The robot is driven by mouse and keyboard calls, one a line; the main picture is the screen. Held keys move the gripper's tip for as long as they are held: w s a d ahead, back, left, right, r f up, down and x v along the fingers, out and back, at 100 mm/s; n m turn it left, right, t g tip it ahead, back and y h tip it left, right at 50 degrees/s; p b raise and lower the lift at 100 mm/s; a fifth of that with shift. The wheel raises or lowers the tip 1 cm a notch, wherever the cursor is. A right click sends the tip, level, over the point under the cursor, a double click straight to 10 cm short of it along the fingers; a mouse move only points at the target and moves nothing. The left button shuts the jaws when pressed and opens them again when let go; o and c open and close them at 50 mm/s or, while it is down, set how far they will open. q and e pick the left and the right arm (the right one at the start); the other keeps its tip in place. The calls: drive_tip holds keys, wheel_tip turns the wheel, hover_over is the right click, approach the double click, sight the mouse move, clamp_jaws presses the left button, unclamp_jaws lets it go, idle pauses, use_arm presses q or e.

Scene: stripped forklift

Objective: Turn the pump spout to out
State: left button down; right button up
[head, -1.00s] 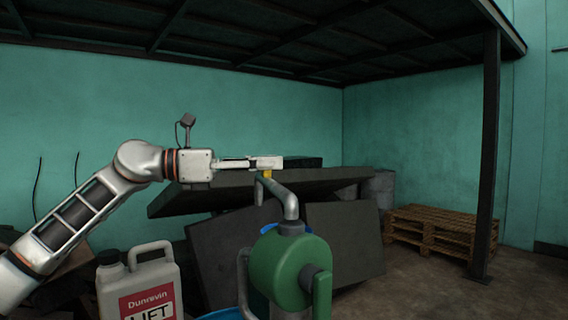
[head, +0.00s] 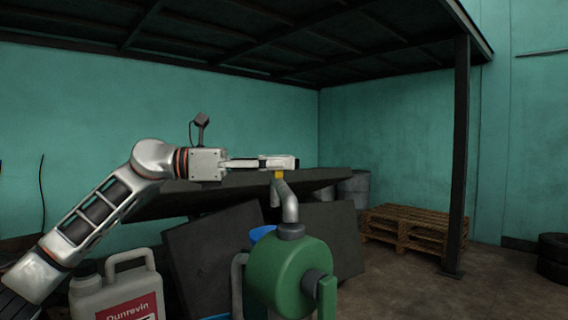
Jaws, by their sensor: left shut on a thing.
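The green pump (head: 285,275) stands in the lower middle of the head view. Its grey spout (head: 289,205) rises from the top of the pump and bends over toward the back left. A small yellow piece (head: 279,175) sits at the spout's upper part, right under my left gripper's fingers. My left gripper (head: 284,163) reaches in level from the left and is shut on the yellow piece of the spout. The fingers hide the top of that piece. My right gripper is not in view.
A white jug (head: 118,291) stands at the lower left, beside the pump. Dark flat panels (head: 205,255) lean behind the pump. Wooden pallets (head: 412,228), a dark post (head: 459,150) and black tyres (head: 553,258) are to the right, with bare floor between.

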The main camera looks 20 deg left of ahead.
use_arm(q)
drive_tip(key=shift+r, duration=0.1)
drive_tip(key=c, duration=2.1)
unclamp_jaws()
drive_tip(key=shift+c, duration=0.2)
drive_tip(key=o, duration=0.4)
drive_tip(key=shift+d, duration=0.2)
drive_tip(key=shift+o, duration=0.2)
drive_tip(key=shift+a, duration=0.1)
wheel_tip(320, 180, up, 10)
